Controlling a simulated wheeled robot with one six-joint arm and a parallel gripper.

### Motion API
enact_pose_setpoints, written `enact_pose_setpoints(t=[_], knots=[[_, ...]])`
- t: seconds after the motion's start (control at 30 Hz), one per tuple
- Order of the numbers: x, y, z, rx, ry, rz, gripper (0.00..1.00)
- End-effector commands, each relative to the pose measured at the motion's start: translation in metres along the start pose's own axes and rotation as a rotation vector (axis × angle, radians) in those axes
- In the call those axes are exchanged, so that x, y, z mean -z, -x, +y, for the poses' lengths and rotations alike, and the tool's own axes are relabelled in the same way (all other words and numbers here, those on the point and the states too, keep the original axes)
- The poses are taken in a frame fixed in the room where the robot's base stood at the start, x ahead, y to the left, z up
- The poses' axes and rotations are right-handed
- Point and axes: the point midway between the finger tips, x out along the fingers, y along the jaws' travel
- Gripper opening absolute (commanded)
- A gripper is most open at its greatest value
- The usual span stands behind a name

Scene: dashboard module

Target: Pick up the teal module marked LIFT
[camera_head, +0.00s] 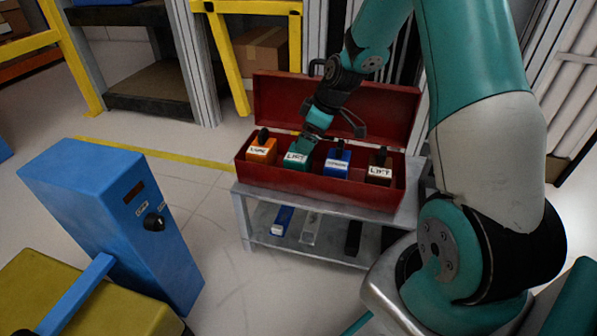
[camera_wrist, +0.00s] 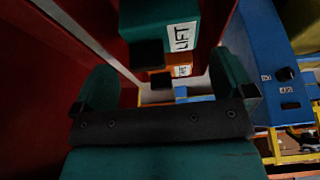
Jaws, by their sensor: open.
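The teal module marked LIFT (camera_head: 297,159) sits in a red toolbox, second from the left, with a white label on its front. In the wrist view the teal module (camera_wrist: 150,20) shows at the top with its label and a dark knob, ahead of the space between the fingers. My gripper (camera_head: 313,132) is above and close to the module in the head view and hides part of its top. In the wrist view my gripper (camera_wrist: 163,68) has its two teal fingers apart with nothing held. I cannot tell if they touch the module.
An orange module (camera_head: 261,151) stands left of it, a blue module (camera_head: 337,161) and a dark red module also marked LIFT (camera_head: 379,170) right. The red toolbox (camera_head: 318,188), lid raised behind, rests on a grey metal table (camera_head: 300,205). A blue cabinet (camera_head: 105,215) stands left.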

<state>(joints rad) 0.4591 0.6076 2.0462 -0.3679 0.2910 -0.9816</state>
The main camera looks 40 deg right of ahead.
Motion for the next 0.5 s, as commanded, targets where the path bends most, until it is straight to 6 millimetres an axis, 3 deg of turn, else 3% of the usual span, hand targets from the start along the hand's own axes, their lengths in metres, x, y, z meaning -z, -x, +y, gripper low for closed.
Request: enact_pose_setpoints(t=[0.03,0.33,0.5], knots=[[-0.001,-0.01,0.0,0.0,0.001,0.0,1.0],[-0.001,-0.027,-0.001,0.0,-0.001,0.0,1.0],[-0.001,-0.051,-0.002,-0.001,0.001,0.001,1.0]])
